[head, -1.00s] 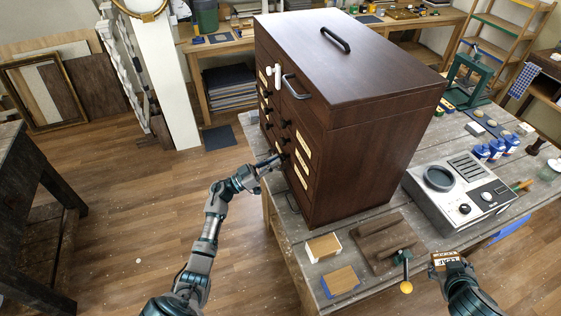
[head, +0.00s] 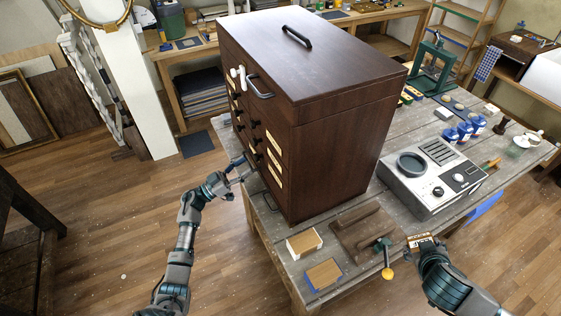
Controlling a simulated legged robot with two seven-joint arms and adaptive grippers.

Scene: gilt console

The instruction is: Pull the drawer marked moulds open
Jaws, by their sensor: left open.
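The dark wooden drawer cabinet (head: 335,150) stands on the workbench, its drawer front turned to the left. The front has dark knobs and pale label plates (head: 274,161), seen edge-on and too small to read, so I cannot tell which drawer is marked moulds. My left gripper (head: 243,166) is open in front of the lower drawers, close to a knob; whether it touches is unclear. No drawer visibly sticks out. My right arm comes in at the lower right, its gripper (head: 424,246) beside a small lettered block (head: 420,240); its fingers do not show clearly.
A grey device with a round dish (head: 432,178) stands right of the cabinet. Open floor lies left of the cabinet front.

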